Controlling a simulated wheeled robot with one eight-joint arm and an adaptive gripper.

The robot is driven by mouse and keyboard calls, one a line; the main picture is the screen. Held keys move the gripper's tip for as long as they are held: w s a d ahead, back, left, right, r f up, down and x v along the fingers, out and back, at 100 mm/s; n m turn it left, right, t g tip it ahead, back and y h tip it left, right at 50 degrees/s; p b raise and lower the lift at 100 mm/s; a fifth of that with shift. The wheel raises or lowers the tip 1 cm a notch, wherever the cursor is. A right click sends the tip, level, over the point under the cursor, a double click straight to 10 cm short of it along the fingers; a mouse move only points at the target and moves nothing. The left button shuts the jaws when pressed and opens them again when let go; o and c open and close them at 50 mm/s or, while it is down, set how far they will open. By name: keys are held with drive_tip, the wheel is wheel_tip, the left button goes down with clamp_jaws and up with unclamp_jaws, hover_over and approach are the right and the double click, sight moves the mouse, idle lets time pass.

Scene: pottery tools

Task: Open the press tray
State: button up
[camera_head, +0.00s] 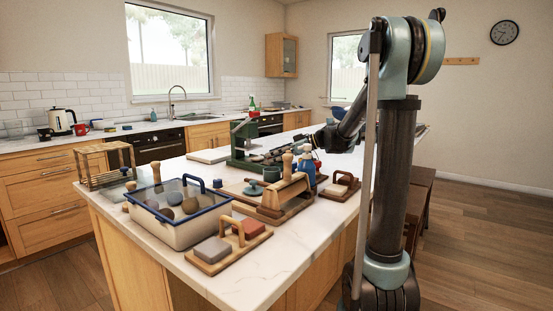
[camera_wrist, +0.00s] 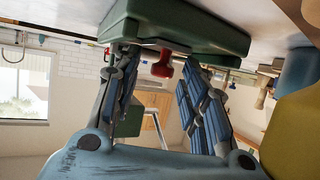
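The green press (camera_head: 240,140) stands on the island counter in the head view. In the wrist view, which looks upside down, its green base (camera_wrist: 180,32) fills the top. A red knob (camera_wrist: 162,66) sits at the edge of this base; I take it as the tray's handle. My gripper (camera_wrist: 160,72) is open, one finger left and one right of the knob, with clear gaps beside it. In the head view my gripper (camera_head: 262,157) is beside the press, partly hidden by tools.
A blue bottle (camera_head: 308,162) stands close to my gripper. A wooden roller stand (camera_head: 283,198), a blue-rimmed bin (camera_head: 165,232) and a board with sponges (camera_head: 225,262) crowd the near counter. A wooden rack (camera_head: 105,165) is at left. The front right counter strip is bare.

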drive_tip(key=v, duration=1.1)
drive_tip(key=shift+d+r, duration=0.15)
drive_tip(key=shift+d, duration=0.25)
drive_tip(key=w+a+r+n+g+h, duration=0.2)
drive_tip(key=a+r+h, duration=0.1)
drive_tip(key=r+h, duration=0.25)
drive_tip(key=w+a+r+n+g+h, duration=0.2)
drive_tip(key=a+r+n+h, duration=0.15)
drive_tip(key=r, duration=0.35)
drive_tip(key=shift+m, duration=0.45)
drive_tip(key=x, duration=1.7)
drive_tip(key=shift+w+d+f, duration=0.1)
drive_tip(key=shift+w+d, duration=0.05)
drive_tip(key=shift+w, duration=0.1)
clamp_jaws()
